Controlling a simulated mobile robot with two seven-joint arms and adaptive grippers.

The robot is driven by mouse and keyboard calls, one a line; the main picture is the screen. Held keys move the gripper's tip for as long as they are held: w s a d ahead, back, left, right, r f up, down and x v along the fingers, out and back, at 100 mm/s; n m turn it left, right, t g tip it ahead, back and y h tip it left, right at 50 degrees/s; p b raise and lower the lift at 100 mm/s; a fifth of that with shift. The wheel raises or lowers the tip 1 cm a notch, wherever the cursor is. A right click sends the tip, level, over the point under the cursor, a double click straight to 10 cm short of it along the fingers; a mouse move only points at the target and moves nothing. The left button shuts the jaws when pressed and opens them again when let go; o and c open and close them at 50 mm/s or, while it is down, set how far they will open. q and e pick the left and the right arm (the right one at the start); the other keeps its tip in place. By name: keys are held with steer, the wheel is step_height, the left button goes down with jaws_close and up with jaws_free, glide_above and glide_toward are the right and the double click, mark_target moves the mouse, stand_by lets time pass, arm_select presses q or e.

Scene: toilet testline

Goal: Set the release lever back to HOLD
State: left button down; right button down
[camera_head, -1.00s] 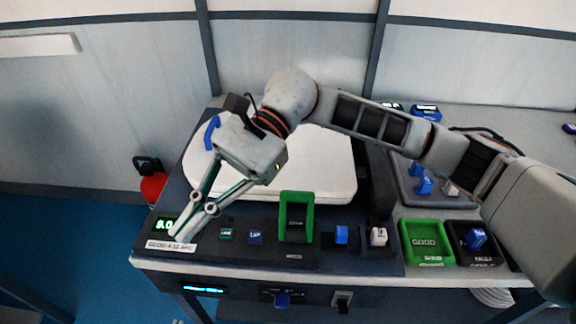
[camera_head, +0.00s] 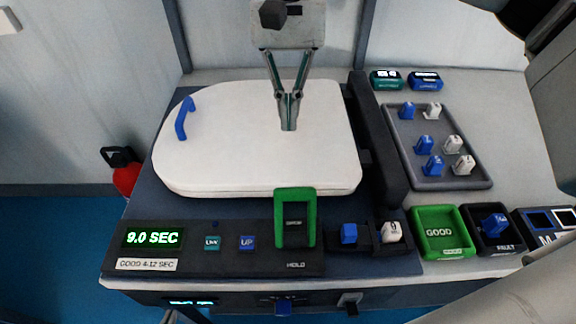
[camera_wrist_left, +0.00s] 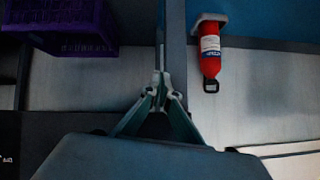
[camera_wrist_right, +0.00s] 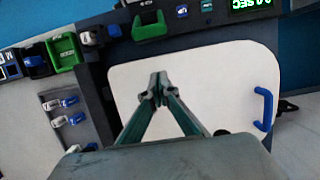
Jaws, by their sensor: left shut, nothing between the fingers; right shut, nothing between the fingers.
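The release lever looks like the green loop-shaped frame (camera_head: 308,222) on the front console; it also shows in the right wrist view (camera_wrist_right: 149,31). A dark plate with small lettering shows inside the loop, and the HOLD label (camera_head: 296,265) is in front of its near edge. I cannot tell its exact setting. My right gripper (camera_head: 288,127) is shut and empty over the white lid (camera_head: 225,140), behind the lever and apart from it; its tips show in the right wrist view (camera_wrist_right: 158,85). My left gripper (camera_wrist_left: 160,85) is shut and empty, away from the console.
The display (camera_head: 152,238) reads 9.0 SEC. Blue and white switches (camera_head: 349,233) stand right of the lever. Green GOOD (camera_head: 440,250) and black FAULT (camera_head: 490,246) trays lie further right. A purple crate (camera_wrist_left: 60,20) and red extinguisher (camera_wrist_left: 210,50) show in the left wrist view.

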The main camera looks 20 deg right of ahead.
steer(key=shift+f, duration=0.1)
steer(key=b+x, duration=0.1)
steer(key=x, duration=0.8)
steer(key=shift+s+f, duration=0.1)
steer(key=shift+f, duration=0.05)
steer(key=s, duration=0.1)
steer(key=s+r, duration=0.1)
steer(key=s+a, duration=0.1)
steer(key=shift+s+r, duration=0.15)
steer(key=shift+r, duration=0.25)
steer(key=shift+r, duration=0.1)
